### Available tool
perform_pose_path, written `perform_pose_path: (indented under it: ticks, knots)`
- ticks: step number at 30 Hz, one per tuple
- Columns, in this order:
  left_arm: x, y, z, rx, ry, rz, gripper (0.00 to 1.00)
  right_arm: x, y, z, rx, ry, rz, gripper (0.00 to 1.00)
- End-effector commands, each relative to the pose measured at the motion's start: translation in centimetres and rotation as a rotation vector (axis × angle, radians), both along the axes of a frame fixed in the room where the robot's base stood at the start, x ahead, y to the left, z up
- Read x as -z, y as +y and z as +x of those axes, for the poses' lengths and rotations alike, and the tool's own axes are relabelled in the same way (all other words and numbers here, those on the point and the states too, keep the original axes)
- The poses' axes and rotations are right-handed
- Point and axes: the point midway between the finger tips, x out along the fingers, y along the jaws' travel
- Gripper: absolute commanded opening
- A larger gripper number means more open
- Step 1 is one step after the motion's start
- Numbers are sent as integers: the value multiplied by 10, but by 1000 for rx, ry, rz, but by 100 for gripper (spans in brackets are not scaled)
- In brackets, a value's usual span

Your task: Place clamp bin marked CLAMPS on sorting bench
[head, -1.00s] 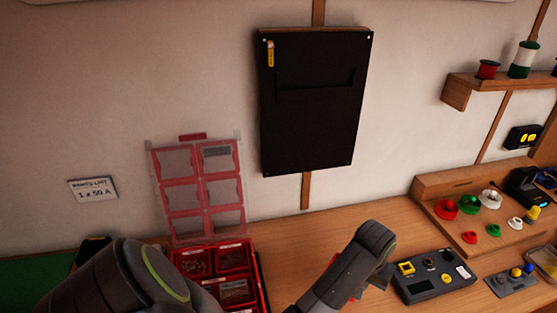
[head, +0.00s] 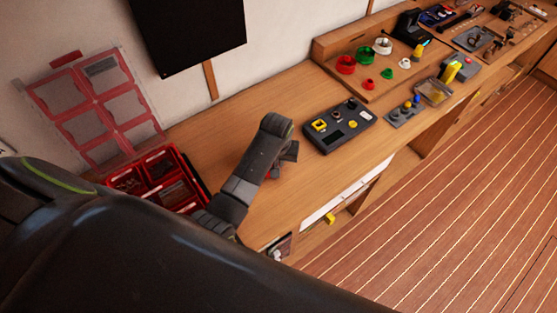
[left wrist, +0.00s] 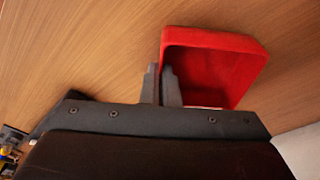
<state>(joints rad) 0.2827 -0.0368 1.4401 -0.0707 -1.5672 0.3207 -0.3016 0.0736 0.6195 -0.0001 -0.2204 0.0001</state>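The clamp bin is a small red open box, seen large in the left wrist view (left wrist: 215,65) against the wooden surface. In the head view only a red sliver of it (head: 273,174) shows beside my left gripper (head: 289,153). In the left wrist view my left gripper (left wrist: 161,85) has its fingers close together on either side of one bin wall. The bin is just over or on the wooden bench (head: 215,118); I cannot tell whether it touches. No CLAMPS marking is visible. My right gripper is not in view.
A grey device with a yellow socket (head: 338,126) lies just right of my left gripper. Bare bench lies behind the gripper.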

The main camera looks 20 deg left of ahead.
Motion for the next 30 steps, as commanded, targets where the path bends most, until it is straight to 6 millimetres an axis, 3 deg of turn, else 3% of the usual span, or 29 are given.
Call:
perform_pose_path:
  ticks: [5, 16, 21, 30]
  knots:
    - [14, 0, 0, 0, 0, 1, 0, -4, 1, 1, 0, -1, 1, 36]
    - [18, 0, 0, 0, -2, 0, 0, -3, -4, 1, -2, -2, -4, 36]
    - [18, 0, 0, 0, -2, 0, 23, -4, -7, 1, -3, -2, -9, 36]
    - [17, 0, 0, 0, -2, 0, 24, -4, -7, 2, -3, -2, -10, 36]
